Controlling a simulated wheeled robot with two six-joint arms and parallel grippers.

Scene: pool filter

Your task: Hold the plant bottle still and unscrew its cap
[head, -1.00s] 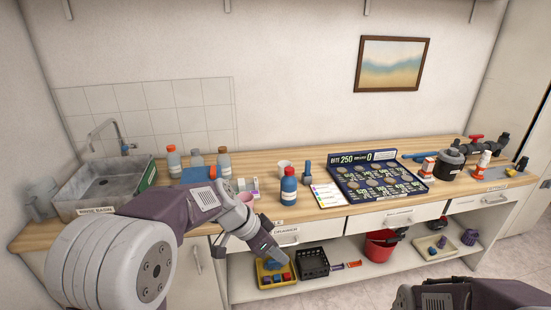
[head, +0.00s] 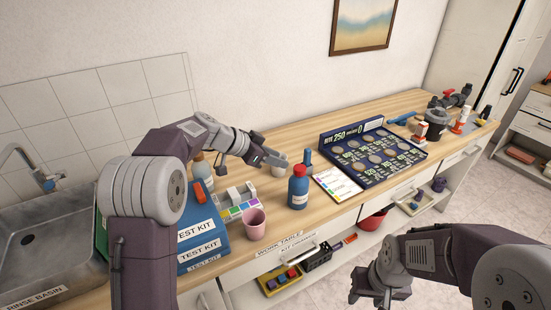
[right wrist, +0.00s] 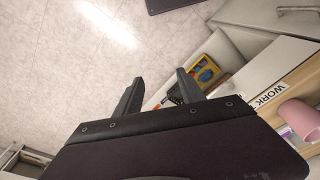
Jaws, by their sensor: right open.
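A blue bottle (head: 298,192) with a red cap (head: 299,170) stands upright on the work table in the head view; I cannot read whether its label names it the plant bottle. My left gripper (head: 278,159) is above the table, just left of and behind this bottle's cap, apart from it as far as I can tell; its jaw gap is unclear. My right gripper (head: 370,287) is low in front of the table, well away from the bottle. In the right wrist view its fingers (right wrist: 158,90) are open and empty, and the bottle is not in view.
A pink cup (head: 254,224), blue test kit (head: 202,240) and colour-strip box (head: 238,205) stand left of the bottle. A dark coin-like tray (head: 375,155) lies right. Other bottles are partly hidden behind my left arm.

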